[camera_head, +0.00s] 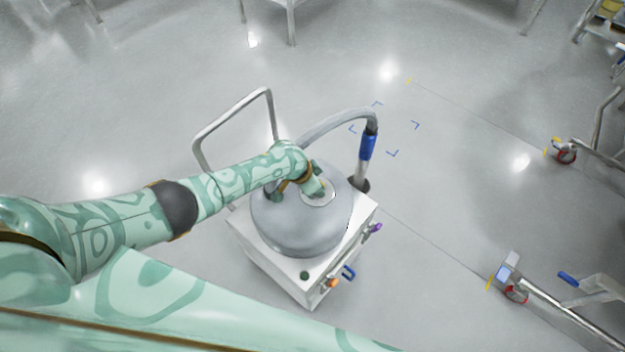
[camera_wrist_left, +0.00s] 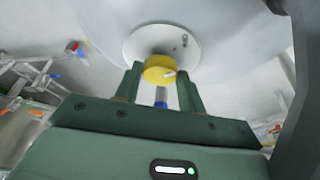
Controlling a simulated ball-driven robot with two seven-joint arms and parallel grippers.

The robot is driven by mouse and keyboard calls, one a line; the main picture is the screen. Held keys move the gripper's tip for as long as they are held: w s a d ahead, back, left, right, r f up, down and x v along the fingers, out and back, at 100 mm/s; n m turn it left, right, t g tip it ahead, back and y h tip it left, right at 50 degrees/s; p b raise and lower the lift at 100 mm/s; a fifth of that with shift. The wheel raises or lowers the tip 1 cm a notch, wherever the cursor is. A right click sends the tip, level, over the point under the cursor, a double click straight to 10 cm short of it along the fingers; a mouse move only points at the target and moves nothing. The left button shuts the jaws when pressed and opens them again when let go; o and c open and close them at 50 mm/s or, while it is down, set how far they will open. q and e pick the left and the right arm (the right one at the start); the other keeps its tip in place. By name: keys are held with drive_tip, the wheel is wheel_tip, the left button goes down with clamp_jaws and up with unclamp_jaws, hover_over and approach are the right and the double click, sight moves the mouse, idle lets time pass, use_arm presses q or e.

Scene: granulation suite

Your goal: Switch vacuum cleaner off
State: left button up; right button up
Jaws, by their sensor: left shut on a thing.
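The vacuum cleaner is a white box (camera_head: 285,262) with a grey dome (camera_head: 290,238) on top, in the middle of the head view. A pale round plate (camera_wrist_left: 142,42) on the dome carries a yellow rotary knob (camera_wrist_left: 158,74) with a white pointer mark. My left gripper (camera_head: 318,190) reaches onto the dome from the left. In the left wrist view its two green fingers (camera_wrist_left: 160,84) stand on either side of the yellow knob, shut on it. In the head view the hand hides the knob. My right gripper is in neither view.
A grey hose with a blue cuff (camera_head: 367,147) arches over the cleaner's back right. A metal push handle (camera_head: 232,117) rises at its back left. Small coloured fittings (camera_head: 348,272) stick out on the right side. Wheeled metal frames (camera_head: 560,308) stand at right; open floor surrounds the cleaner.

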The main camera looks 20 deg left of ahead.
use_arm(q)
drive_tip(key=shift+s+d+n+y+p, duration=0.15)
drive_tip(key=shift+n+y+p, duration=0.45)
drive_tip(key=shift+n+p, duration=0.85)
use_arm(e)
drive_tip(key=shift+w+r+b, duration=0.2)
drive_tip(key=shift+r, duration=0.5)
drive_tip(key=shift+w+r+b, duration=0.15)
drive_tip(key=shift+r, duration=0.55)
use_arm(q)
drive_tip(key=shift+n+t, duration=0.3)
drive_tip(key=shift+n, duration=0.25)
drive_tip(key=o, duration=1)
drive_tip(key=shift+c, duration=0.2)
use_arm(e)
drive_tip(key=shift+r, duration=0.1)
use_arm(q)
drive_tip(key=shift+r+p, duration=0.35)
drive_tip(key=shift+p, duration=0.05)
drive_tip(key=p+v, duration=1.1)
drive_tip(key=v, duration=0.4)
drive_tip(key=shift+s+r+p, duration=0.15)
drive_tip(key=shift+r+p, duration=0.05)
drive_tip(key=shift+p, duration=0.2)
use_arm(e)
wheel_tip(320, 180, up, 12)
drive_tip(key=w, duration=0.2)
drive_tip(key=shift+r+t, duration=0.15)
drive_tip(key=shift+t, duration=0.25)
